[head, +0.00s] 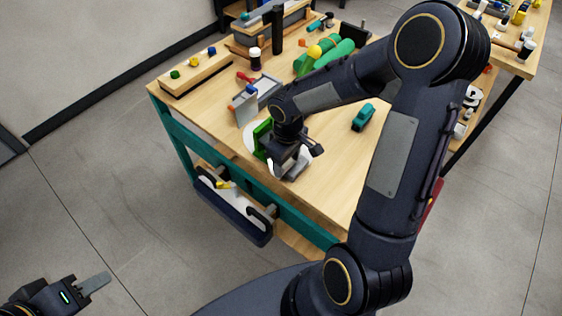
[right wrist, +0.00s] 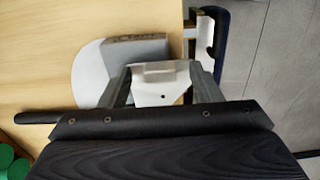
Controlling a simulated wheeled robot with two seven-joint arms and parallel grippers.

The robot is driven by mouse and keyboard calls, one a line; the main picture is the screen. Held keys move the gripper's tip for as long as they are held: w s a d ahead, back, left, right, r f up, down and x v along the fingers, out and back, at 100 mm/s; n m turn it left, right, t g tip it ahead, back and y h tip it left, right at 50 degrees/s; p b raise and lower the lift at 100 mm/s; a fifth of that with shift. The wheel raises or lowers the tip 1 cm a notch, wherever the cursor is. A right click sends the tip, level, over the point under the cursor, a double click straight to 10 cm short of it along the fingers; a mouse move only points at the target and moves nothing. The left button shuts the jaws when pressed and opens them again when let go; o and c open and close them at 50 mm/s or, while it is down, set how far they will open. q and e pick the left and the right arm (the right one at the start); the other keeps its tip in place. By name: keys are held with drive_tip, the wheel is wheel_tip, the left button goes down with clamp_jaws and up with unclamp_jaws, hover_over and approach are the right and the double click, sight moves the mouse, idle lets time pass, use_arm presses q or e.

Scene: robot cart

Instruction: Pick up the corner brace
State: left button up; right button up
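A pale metal piece with small holes, which looks like the corner brace (right wrist: 161,92), lies between the fingers of my right gripper (right wrist: 161,82) in the right wrist view. It fills nearly the whole gap between the fingers; I cannot tell whether both press on it. In the head view my right gripper (head: 290,166) points down at the near edge of the workbench, and the brace is hard to make out there. My left gripper (head: 96,284) is over the floor at the lower left, away from the bench; its fingers overlap, so its opening is unclear.
The wooden bench (head: 325,195) has a green part (head: 262,138) and a white round plate (right wrist: 88,78) close to my right gripper. A grey angled stand (head: 245,103), a teal toy car (head: 363,117) and green cylinders (head: 335,55) stand further off. Clamps hang on the bench's near side.

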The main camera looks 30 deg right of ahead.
drive_tip(key=c, duration=1.1)
drive_tip(key=shift+c, duration=0.3)
drive_tip(key=shift+r, duration=0.15)
